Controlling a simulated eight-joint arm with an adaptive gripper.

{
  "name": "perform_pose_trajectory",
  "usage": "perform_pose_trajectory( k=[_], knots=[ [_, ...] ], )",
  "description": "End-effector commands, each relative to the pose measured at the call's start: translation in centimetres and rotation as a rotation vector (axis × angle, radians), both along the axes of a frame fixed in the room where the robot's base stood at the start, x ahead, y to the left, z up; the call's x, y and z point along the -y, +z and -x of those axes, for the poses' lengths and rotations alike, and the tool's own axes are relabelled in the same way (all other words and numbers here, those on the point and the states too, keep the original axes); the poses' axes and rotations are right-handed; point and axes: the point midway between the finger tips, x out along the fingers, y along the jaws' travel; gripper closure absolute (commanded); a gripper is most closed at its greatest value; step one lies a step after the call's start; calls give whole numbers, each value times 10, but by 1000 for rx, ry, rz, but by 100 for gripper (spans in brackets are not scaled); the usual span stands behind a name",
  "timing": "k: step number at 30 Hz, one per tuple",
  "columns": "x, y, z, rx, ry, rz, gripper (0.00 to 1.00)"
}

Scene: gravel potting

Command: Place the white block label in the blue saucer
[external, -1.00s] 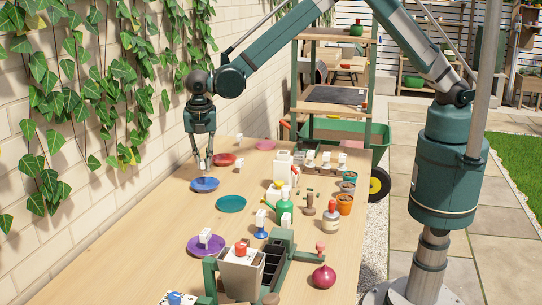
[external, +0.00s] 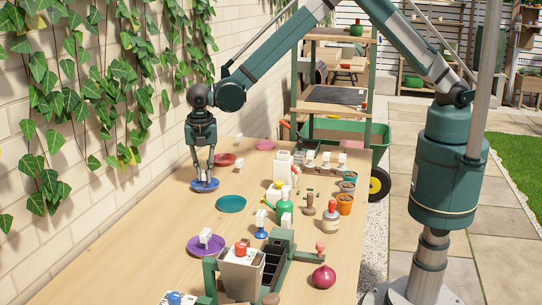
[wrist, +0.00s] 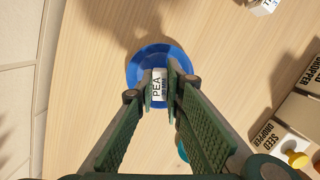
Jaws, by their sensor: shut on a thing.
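The blue saucer (external: 205,186) lies on the table at the far left, and it also shows in the wrist view (wrist: 137,65). My gripper (external: 203,178) is lowered right over the saucer. In the wrist view my gripper (wrist: 160,85) has its two fingers closed on the white block label (wrist: 158,86), whose face reads PEA. The label is within the saucer's outline, near its middle. I cannot tell whether the label's underside touches the saucer.
A red saucer (external: 225,160) lies just behind, a teal saucer (external: 231,204) in front to the right, and a purple saucer (external: 207,245) nearer. A white seed dropper box (external: 282,166) stands to the right. The brick wall (external: 120,195) runs along the left.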

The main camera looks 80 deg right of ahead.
Motion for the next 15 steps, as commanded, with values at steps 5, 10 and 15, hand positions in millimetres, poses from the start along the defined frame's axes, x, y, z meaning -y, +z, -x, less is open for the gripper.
perform_pose_trajectory(
  k=[5,10,15],
  knots=[
    [0,0,0,0,0,0,96],
    [0,-3,0,0,0,0,96],
    [0,-3,0,0,0,0,74]
  ],
)
